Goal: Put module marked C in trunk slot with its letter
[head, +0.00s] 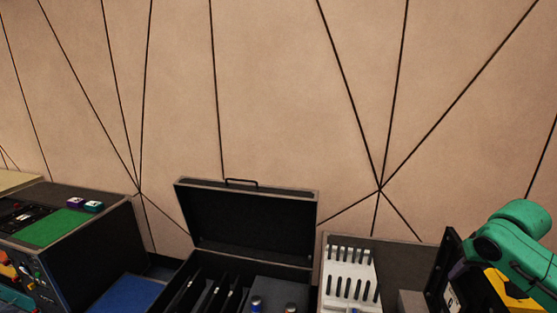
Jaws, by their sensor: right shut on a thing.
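The trunk is an open black case with its lid (247,222) raised at the bottom centre. Dark dividers (211,297) form narrow slots inside it, but I can read no letters on them. My right gripper (462,272) is at the lower right, to the right of the trunk. It is shut on a dark, flat module (440,272), held upright. A pale label shows low on the module, too small and angled to read for certain. The lower part of the module and the trunk's front are cut off by the picture's edge. My left gripper is not in view.
At left, a dark console (95,245) carries a green mat (52,228) and small blocks. A blue surface (127,295) lies between console and trunk. A panelled wall is behind.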

